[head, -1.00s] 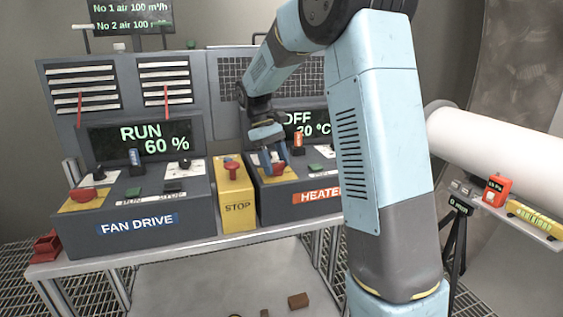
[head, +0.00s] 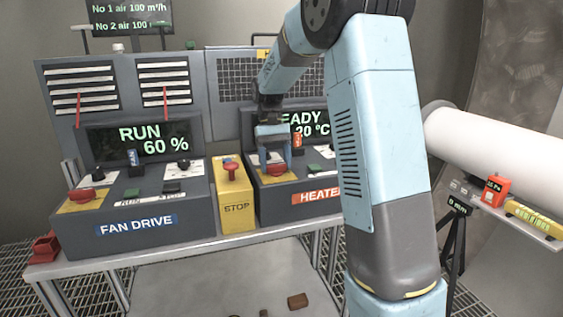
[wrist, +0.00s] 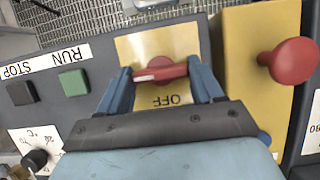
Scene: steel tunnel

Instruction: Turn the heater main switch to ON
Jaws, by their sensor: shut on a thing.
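The heater main switch is a red rotary handle (wrist: 160,72) on a yellow plate (wrist: 135,45) of the heater console. In the wrist view the handle lies crosswise between the two blue fingers of my gripper (wrist: 160,69), which is shut on it. An upside-down OFF label (wrist: 178,100) shows on the plate near the handle; no ON label is visible. In the head view my gripper (head: 274,158) comes down over the red switch (head: 277,171). The heater display (head: 305,124), partly hidden by my arm, shows letters ending in "EADY" and 20 °C.
Left of the heater stands a yellow STOP box (head: 236,200) with a red mushroom button (head: 230,168), close beside my gripper. The fan drive console (head: 135,215) is further left and reads RUN 60 %. A green button (wrist: 73,82) and a black one (wrist: 21,92) lie near the switch.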

